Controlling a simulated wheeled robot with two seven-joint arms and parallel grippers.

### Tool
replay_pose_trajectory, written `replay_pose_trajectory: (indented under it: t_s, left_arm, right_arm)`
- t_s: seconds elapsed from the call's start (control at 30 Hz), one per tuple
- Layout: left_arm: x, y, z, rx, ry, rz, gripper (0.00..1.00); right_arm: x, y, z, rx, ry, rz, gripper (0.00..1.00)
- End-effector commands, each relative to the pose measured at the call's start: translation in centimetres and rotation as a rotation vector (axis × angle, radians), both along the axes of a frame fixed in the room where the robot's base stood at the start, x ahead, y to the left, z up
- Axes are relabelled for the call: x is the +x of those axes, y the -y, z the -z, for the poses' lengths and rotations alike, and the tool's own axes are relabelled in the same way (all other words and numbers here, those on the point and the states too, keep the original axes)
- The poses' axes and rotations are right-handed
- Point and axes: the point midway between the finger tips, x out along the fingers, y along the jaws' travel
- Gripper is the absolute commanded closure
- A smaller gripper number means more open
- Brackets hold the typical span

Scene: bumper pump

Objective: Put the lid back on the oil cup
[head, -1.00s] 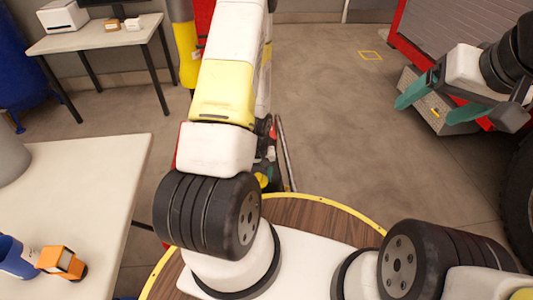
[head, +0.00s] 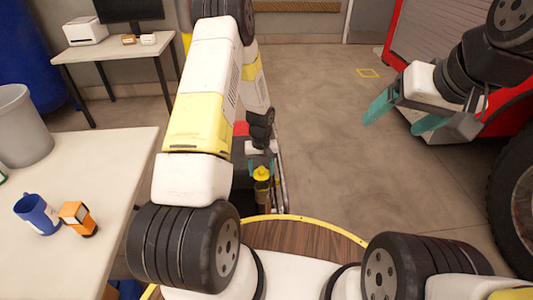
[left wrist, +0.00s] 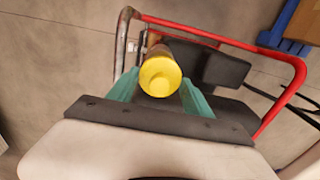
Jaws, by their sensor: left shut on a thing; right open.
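My left gripper (head: 262,166) points down beyond the round wooden top, with its teal fingers on either side of a yellow lid (head: 262,174). In the left wrist view the round yellow lid (left wrist: 159,76) sits between the fingertips of the left gripper (left wrist: 160,84), which is shut on it. An amber cylinder, seemingly the oil cup (left wrist: 175,48), shows directly behind the lid. It also shows below the lid in the head view (head: 262,191). I cannot tell whether the lid touches or is seated on the cup. My right gripper (head: 402,114) is open and empty at the right.
A red tubular frame (left wrist: 215,37) and a dark block (left wrist: 226,69) stand close around the cup. A white table (head: 85,225) at left holds a blue mug (head: 38,213) and an orange object (head: 77,217). A large tyre (head: 515,195) stands at right. The middle floor is clear.

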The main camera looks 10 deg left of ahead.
Motion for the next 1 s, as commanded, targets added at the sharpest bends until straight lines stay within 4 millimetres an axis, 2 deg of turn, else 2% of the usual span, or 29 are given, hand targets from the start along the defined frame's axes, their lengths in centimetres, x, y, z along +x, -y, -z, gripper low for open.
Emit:
replay_pose_trajectory:
  t_s: [0.5, 1.0]
  left_arm:
    - [-0.1, 0.0, 4.7, -0.001, -0.002, -0.001, 0.80]
    - [-0.1, 0.0, 5.6, -0.001, 0.000, -0.002, 0.80]
  right_arm:
    - [0.0, 0.0, 0.0, 0.000, 0.000, 0.000, 0.21]
    - [0.0, 0.0, 0.0, 0.000, 0.000, 0.000, 0.21]
